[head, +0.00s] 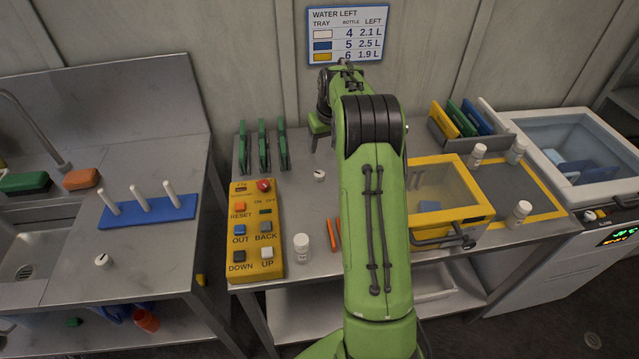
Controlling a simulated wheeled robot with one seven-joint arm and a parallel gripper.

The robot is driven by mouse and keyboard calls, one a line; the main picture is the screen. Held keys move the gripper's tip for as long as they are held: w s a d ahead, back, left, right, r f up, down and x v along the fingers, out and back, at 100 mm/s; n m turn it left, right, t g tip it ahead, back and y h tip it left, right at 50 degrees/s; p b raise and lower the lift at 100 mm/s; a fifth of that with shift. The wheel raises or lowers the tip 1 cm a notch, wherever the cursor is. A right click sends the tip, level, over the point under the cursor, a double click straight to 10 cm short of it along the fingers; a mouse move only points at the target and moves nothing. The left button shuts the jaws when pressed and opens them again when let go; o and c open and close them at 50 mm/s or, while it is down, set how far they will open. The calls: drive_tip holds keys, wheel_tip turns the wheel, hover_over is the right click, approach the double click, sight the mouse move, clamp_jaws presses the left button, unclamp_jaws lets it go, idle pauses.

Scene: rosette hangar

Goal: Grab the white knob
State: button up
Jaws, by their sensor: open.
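A small white knob (320,175) with a dark mark stands on the middle grey table, left of my arm. A second, similar white knob (102,261) sits on the left counter, in front of the blue peg base. My gripper (317,138) is at the far end of my green arm, partly hidden by the arm links. It is open, above and behind the table's white knob and apart from it. I see nothing held in it.
A yellow button box (256,235) and green upright plates (264,150) stand left of the table's knob. A white bottle (302,247) is in front. A yellow-framed clear-lidded box (447,190) is right of my arm. A blue base with white pegs (150,212) is on the counter.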

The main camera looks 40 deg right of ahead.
sight(320, 174)
drive_tip(key=x, duration=1.5)
drive_tip(key=shift+s+a+f, duration=0.1)
drive_tip(key=shift+s, duration=0.1)
drive_tip(key=shift+c, duration=0.7)
drive_tip(key=c, duration=1)
